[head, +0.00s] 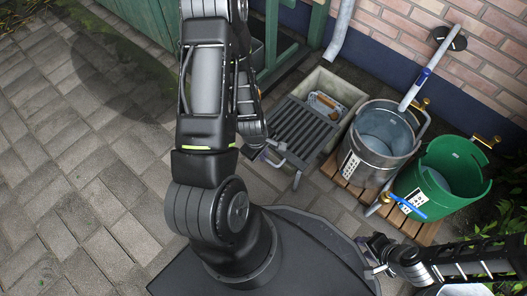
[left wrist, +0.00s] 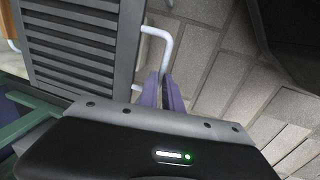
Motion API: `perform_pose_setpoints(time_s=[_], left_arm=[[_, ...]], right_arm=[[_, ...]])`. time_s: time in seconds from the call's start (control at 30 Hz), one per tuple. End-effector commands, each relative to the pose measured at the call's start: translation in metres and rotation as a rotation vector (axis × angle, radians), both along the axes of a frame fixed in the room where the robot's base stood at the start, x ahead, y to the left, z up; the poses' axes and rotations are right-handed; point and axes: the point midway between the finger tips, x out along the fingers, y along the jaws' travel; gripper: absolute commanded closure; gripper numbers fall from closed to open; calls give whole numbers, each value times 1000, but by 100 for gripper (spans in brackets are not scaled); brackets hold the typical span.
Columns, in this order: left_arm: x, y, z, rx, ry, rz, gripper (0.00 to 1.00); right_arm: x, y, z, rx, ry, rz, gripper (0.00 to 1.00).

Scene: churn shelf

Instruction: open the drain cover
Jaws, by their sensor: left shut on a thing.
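The drain cover (head: 297,124) is a dark grey slatted grate over the near part of a pale stone trough (head: 347,88). It also shows in the left wrist view (left wrist: 85,40). A bent light-grey handle (left wrist: 158,34) sticks out from its edge. My left gripper (left wrist: 169,92) is shut on this handle, with its purple-grey fingers around the end of the bar. In the head view my left arm partly hides the gripper. My right gripper (head: 371,256) is at the lower right, away from the cover, and looks open and empty.
A metal bucket (head: 378,150) and a green bucket (head: 447,172) stand on a wooden pallet (head: 345,181) right of the trough. An orange-brown item (head: 323,103) lies in the trough's uncovered far part. A brick wall (head: 470,50) stands behind. Paving at left is clear.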

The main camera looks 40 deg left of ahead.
Motion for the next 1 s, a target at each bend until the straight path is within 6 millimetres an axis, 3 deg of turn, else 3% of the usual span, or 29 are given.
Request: perform_pose_setpoints(time_s=[0.37,0.4,0.63,1.0], left_arm=[[0,1,0,2,-1,1,100],[0,1,0,2,-1,1,90],[1,1,0,1,-1,0,71],[0,0,6,1,-2,0,69]], right_arm=[[1,0,0,0,-1,0,64],[1,0,0,0,-1,0,64],[1,0,0,0,-1,0,64],[0,0,4,0,0,0,64]])
